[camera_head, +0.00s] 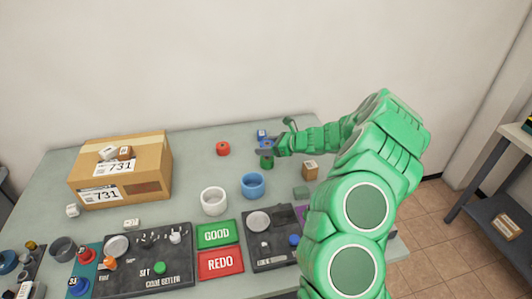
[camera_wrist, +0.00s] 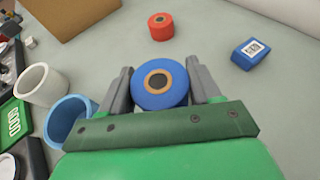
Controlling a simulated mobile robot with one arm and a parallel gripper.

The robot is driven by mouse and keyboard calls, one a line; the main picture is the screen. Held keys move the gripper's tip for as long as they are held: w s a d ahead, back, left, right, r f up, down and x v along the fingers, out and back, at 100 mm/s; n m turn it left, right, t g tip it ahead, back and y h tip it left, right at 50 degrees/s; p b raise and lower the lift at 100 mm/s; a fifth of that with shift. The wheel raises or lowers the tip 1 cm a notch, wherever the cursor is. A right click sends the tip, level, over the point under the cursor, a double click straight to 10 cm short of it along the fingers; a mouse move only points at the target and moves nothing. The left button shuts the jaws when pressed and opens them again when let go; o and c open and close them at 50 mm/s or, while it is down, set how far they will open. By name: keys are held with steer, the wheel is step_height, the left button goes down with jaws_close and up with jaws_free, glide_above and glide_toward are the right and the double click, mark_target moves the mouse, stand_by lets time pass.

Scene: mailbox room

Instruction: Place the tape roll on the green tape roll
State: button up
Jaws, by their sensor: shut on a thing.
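A blue tape roll (camera_wrist: 162,101) sits between the two grey fingers of my gripper (camera_wrist: 159,80) in the wrist view, its hole with a brown core facing the camera. My gripper (camera_head: 267,149) is shut on it. In the head view a green tape roll (camera_head: 267,163) shows directly below the fingers at the back of the table. The held roll is mostly hidden there by the fingers, and I cannot tell whether the two rolls touch. The green roll is hidden in the wrist view.
A red tape roll (camera_head: 222,148) and a small blue box (camera_head: 261,134) stand nearby. A blue cup (camera_head: 253,185), a white cup (camera_head: 213,201) and a wooden block (camera_head: 310,170) are in front. A cardboard box (camera_head: 150,170) is at left. The table between the red roll and carton is clear.

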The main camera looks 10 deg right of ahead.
steer(key=shift+f, duration=1.55)
steer(key=shift+f, duration=0.1)
steer(key=o, duration=1.1)
steer(key=shift+c, duration=0.2)
